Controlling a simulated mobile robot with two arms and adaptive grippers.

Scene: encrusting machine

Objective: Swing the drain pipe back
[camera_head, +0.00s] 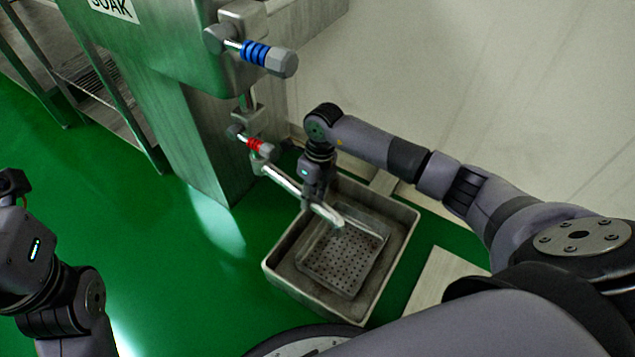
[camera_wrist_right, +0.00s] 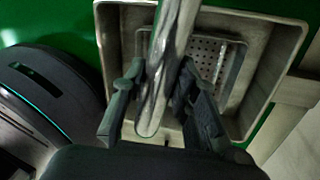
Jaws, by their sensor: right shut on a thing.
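The drain pipe (camera_head: 283,180) is a shiny metal tube that runs from the fitting below the red-banded valve (camera_head: 258,146) down and to the right. Its free end lies over the metal basin (camera_head: 411,222). My right gripper (camera_head: 318,197) is at the pipe, partly hidden behind its own wrist. In the right wrist view the pipe (camera_wrist_right: 172,60) runs between the two fingers of my right gripper (camera_wrist_right: 157,90), which are shut on it near its open end. My left arm shows at the left edge of the head view, but its fingers are out of view.
A perforated tray (camera_head: 345,258) sits inside the basin on the green floor (camera_head: 150,240). A blue-banded valve (camera_head: 262,54) stands above on the metal machine (camera_head: 165,110). A pale wall is behind my right arm. Green floor to the left is clear.

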